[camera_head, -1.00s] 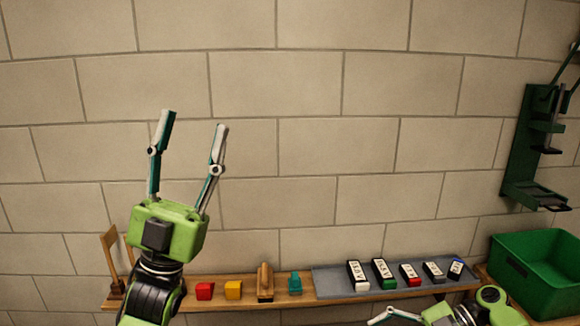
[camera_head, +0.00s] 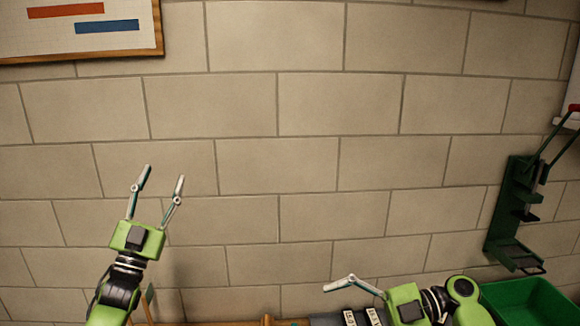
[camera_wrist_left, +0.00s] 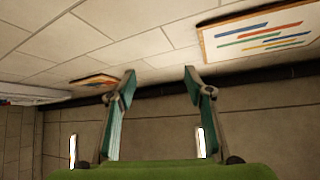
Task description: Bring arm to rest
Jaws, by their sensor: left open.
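My left gripper (camera_head: 158,184) is raised in front of the block wall at the left of the head view. Its two fingers point up and stand apart, with nothing between them. In the left wrist view the same gripper (camera_wrist_left: 160,82) shows two spread teal fingers and an empty gap. My right gripper (camera_head: 340,285) is low in the head view, right of centre, pointing left. I see one bent finger of it clearly, so its opening cannot be told.
A shelf (camera_head: 240,322) runs along the bottom edge, with labelled blocks (camera_head: 362,317) partly hidden by my right arm. A green bin (camera_head: 530,300) is at bottom right, below a dark green wall bracket (camera_head: 515,215). A framed chart (camera_head: 80,30) hangs upper left. The wall between is bare.

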